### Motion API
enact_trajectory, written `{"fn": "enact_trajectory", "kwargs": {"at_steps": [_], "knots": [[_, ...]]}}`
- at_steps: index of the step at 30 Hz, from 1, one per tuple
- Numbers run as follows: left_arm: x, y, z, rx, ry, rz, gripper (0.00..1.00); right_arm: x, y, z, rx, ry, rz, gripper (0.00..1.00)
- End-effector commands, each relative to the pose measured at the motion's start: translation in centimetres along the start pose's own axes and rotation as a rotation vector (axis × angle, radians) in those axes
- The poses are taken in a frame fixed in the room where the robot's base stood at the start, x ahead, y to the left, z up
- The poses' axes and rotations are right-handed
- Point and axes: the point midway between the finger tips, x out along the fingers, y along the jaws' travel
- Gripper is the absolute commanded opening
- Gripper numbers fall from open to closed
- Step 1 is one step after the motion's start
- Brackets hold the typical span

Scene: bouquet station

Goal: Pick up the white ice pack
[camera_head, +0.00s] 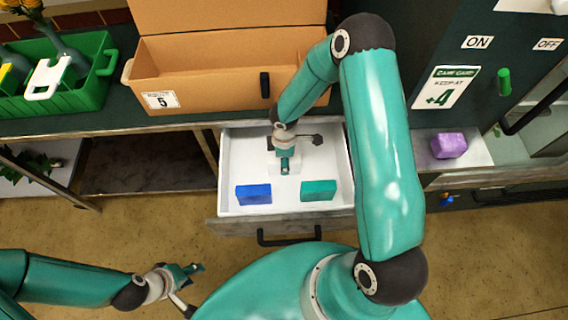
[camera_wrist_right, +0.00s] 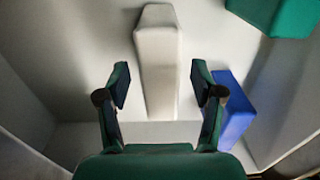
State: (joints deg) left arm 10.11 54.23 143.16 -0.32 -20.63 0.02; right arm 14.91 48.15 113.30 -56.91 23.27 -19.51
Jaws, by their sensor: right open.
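The white ice pack (camera_wrist_right: 160,62) is a pale block in the right wrist view, lying in the open white drawer (camera_head: 235,150). My right gripper (camera_wrist_right: 161,88) is open, with one finger on each side of the pack's line. I cannot tell if the fingers touch it. In the head view the right gripper (camera_head: 285,166) reaches down into the drawer and mostly hides the pack. My left gripper (camera_head: 192,284) is open and empty, low at the left over the floor.
A blue block (camera_head: 253,194) and a green block (camera_head: 319,190) lie in the drawer's front part. A purple block (camera_head: 449,145) sits on a shelf to the right. A cardboard box (camera_head: 215,60) and a green crate (camera_head: 90,80) stand on the counter behind.

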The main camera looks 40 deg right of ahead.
Motion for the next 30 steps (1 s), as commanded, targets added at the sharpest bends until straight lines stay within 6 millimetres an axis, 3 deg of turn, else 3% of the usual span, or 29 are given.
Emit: {"fn": "enact_trajectory", "kwargs": {"at_steps": [8, 20, 30], "knots": [[0.03, -0.01, 0.01, 0.000, 0.000, 0.000, 0.40, 0.46, 0.01, -0.01, -0.001, 0.000, 0.001, 0.67], [0.03, -0.01, 0.01, 0.000, 0.000, 0.000, 0.40, 0.43, 0.01, -0.02, -0.001, 0.000, 0.001, 0.02], [0.00, 0.00, 0.01, 0.000, 0.000, 0.000, 0.40, 0.31, 0.05, -0.05, -0.001, 0.000, 0.002, 0.00]]}}
